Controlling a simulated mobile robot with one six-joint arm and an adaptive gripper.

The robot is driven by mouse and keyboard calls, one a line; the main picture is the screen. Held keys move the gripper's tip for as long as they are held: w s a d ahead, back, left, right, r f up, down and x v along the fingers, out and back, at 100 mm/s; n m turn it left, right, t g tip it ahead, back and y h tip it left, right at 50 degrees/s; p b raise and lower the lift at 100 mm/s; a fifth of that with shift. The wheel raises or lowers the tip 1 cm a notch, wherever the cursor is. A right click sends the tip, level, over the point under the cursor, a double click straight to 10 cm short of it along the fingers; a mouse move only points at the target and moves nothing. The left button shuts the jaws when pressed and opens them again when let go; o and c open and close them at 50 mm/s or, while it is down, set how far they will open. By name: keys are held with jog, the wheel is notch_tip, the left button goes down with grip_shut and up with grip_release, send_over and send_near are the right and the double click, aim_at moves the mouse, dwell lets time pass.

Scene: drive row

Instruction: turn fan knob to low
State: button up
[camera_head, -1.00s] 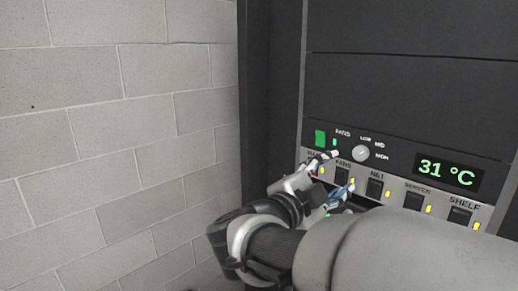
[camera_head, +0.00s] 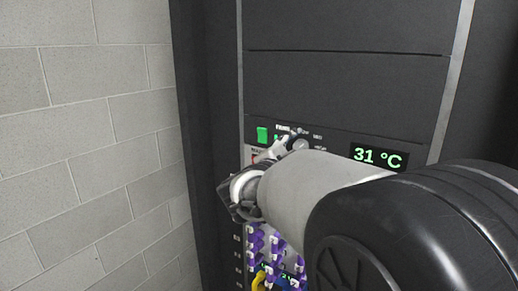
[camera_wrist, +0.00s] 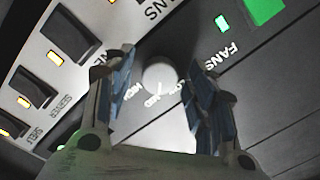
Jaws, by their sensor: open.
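The fan knob (camera_wrist: 159,75) is a small round grey-white dial on a dark panel in the wrist view. LOW, MID and HIGH are printed beside it. My gripper (camera_wrist: 161,62) is open, with one blue-padded finger on each side of the knob and gaps between.
A green square (camera_head: 262,135) and a 31 °C display (camera_head: 379,156) flank the knob. A row of black switches with yellow lights, including SERVER (camera_wrist: 70,35), runs alongside. Purple plugs (camera_head: 277,247) and cables are below. A block wall (camera_head: 80,120) stands left.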

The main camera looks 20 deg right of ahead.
jog(key=shift+c, duration=0.5)
jog(key=c, duration=1)
jog(key=shift+o, duration=0.2)
jog(key=shift+n+p, duration=0.3)
jog(key=shift+p, duration=0.15)
jog(key=n+p, duration=0.1)
jog(key=p, duration=0.1)
jog(key=n+p, duration=0.2)
jog(key=shift+r+p, duration=0.25)
jog(key=shift+p, duration=0.05)
jog(key=n+p, duration=0.3)
jog(key=p, duration=0.1)
jog(key=shift+n, duration=0.4)
jog(key=shift+f+n+p, duration=0.15)
jog(key=shift+n+p, duration=0.45)
jog(key=shift+f, duration=0.1)
